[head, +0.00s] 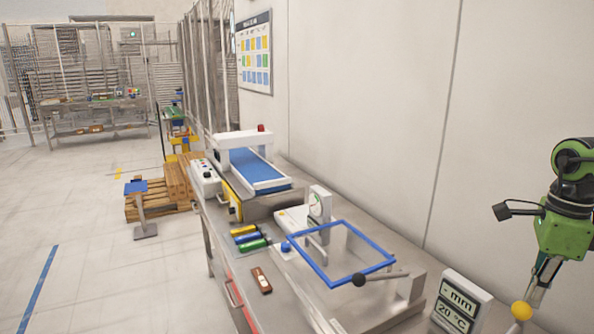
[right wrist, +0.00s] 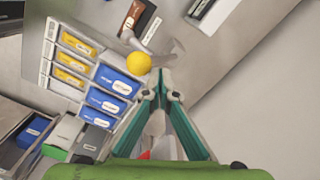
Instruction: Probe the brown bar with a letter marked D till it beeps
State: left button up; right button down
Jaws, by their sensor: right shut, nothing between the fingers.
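A small brown bar (head: 261,280) lies on the metal bench near its front edge in the head view; I cannot read a letter on it. A brown piece with a pale patch (right wrist: 133,16) shows at the top of the right wrist view; I cannot tell if it is the same bar. My right gripper (head: 537,296) is shut and empty at the far right of the head view, pointing down, with its fingertips (right wrist: 161,84) close to a yellow ball (head: 521,311). The ball also shows in the right wrist view (right wrist: 137,64). My left gripper is out of view.
A display reading mm and 20 °C (head: 461,306) stands on the right of the bench. Yellow and blue bins (right wrist: 118,82) show in the right wrist view.

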jog(key=shift+r, duration=0.1)
notch_tip(320, 180, up, 8)
jog(key=d+p, duration=0.1)
jog(key=p, duration=0.6)
jog(key=shift+w+d, duration=0.4)
jog(key=shift+w, duration=0.05)
